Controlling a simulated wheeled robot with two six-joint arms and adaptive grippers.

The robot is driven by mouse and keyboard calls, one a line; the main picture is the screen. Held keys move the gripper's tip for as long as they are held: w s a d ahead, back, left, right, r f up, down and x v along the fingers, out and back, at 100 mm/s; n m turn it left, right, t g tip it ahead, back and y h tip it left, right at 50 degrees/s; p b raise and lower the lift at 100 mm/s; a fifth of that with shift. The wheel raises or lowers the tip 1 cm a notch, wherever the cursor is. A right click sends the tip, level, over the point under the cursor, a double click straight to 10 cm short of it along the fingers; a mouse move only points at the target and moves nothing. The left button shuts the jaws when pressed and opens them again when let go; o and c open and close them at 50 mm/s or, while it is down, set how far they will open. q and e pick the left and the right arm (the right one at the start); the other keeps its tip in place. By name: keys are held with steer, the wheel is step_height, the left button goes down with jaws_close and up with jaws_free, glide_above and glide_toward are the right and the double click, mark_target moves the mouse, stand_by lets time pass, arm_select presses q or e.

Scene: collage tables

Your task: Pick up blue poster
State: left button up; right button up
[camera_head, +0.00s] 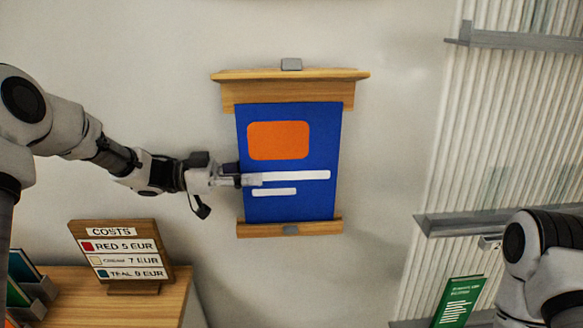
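The blue poster (290,207) hangs upright on the wall in the head view, with an orange block and two white bars on its face. A wooden rail (290,93) with a grey clip runs along its top, and another wooden rail (318,227) with a grey clip along its bottom. My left gripper (250,180) reaches in from the left, its tip overlapping the poster's left part near the long white bar. I cannot tell whether it touches the poster or how its fingers stand. My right arm shows at the lower right; its gripper is not visible.
A wooden price sign (120,228) headed COSTS stands on a wooden table (177,295) at lower left, beside holders with dark items. At right are a ribbed panel with grey ledges (450,222) and a green poster (460,302). The wall around the blue poster is clear.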

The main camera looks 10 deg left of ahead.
mark_target(273, 171)
arm_select(q)
steer(key=p+x, duration=0.2)
steer(key=x, duration=0.3)
steer(key=shift+w+a+f, duration=0.1)
steer(key=shift+w+f, duration=0.2)
steer(key=shift+c, duration=0.7)
jaws_close()
